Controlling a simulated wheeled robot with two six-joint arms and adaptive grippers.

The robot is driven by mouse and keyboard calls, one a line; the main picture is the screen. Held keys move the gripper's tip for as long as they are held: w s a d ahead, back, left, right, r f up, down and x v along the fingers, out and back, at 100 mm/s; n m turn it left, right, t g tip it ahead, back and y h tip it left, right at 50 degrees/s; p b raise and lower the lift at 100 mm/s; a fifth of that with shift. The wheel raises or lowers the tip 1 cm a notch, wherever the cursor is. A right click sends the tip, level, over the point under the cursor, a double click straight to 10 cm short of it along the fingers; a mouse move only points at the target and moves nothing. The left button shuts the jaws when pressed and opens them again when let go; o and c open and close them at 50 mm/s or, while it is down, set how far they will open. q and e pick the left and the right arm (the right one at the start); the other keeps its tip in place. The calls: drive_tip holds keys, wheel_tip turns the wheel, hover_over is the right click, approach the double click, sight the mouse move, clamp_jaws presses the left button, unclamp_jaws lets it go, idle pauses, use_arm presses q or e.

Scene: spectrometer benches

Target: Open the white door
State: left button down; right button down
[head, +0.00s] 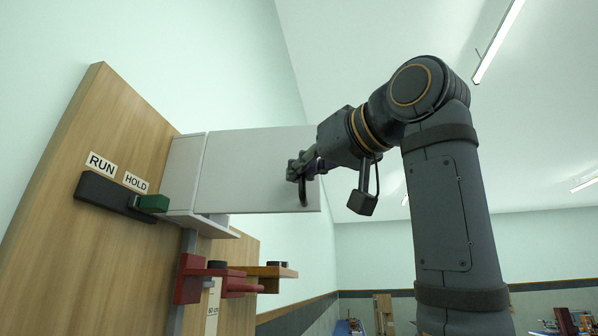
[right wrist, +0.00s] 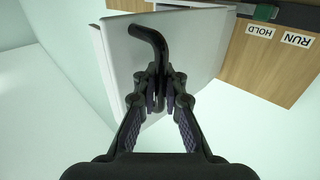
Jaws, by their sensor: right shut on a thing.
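The white door (head: 250,168) is a flat panel on the front of a white box (head: 183,172) mounted on a wooden board. A dark bent handle (head: 304,193) stands out near the door's right edge. My right gripper (head: 303,168) is shut on the handle. In the right wrist view, the gripper's fingertips (right wrist: 159,92) close around the lower part of the handle (right wrist: 152,38), and the white door (right wrist: 125,55) lies behind it. I cannot tell whether the door is fully shut or slightly ajar. My left gripper is not in view.
A dark rail (head: 103,195) with a green slider (head: 152,203) sits left of the box, below RUN and HOLD labels; the slider is at the HOLD end. Red clamp-like parts (head: 190,279) and a small wooden shelf (head: 270,271) are below.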

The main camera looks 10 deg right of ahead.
drive_tip(key=shift+s, duration=0.2)
idle(0.3)
drive_tip(key=c, duration=1.8)
unclamp_jaws()
drive_tip(key=o, duration=0.4)
drive_tip(key=shift+s+d, duration=0.15)
drive_tip(key=shift+d, duration=0.1)
drive_tip(key=shift+a, duration=0.1)
drive_tip(key=v, duration=1.2)
drive_tip(key=shift+f, duration=0.1)
